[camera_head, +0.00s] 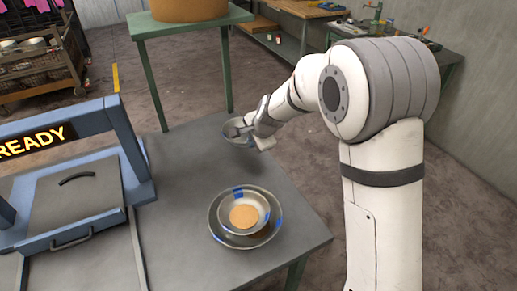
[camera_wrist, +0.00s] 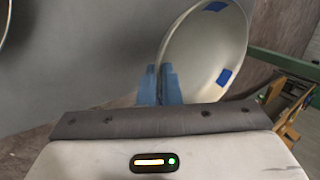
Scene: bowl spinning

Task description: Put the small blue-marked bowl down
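The small blue-marked bowl (camera_wrist: 207,52) is pale inside with blue patches near its rim. In the wrist view it appears tilted, with its inside facing me. The blue fingers of my gripper (camera_wrist: 161,86) are shut on the bowl's rim. In the head view my gripper (camera_head: 245,129) holds this bowl (camera_head: 236,137) near the back right edge of the grey table (camera_head: 178,190). The wrist partly covers it there, and I cannot tell its height above the table.
A larger dish (camera_head: 228,236) with blue marks holds another blue-marked bowl (camera_head: 228,208) with a tan disc inside. A blue-framed machine (camera_head: 120,150) showing "READY" stands at left. The table between them is clear. A green stand (camera_head: 152,80) is behind.

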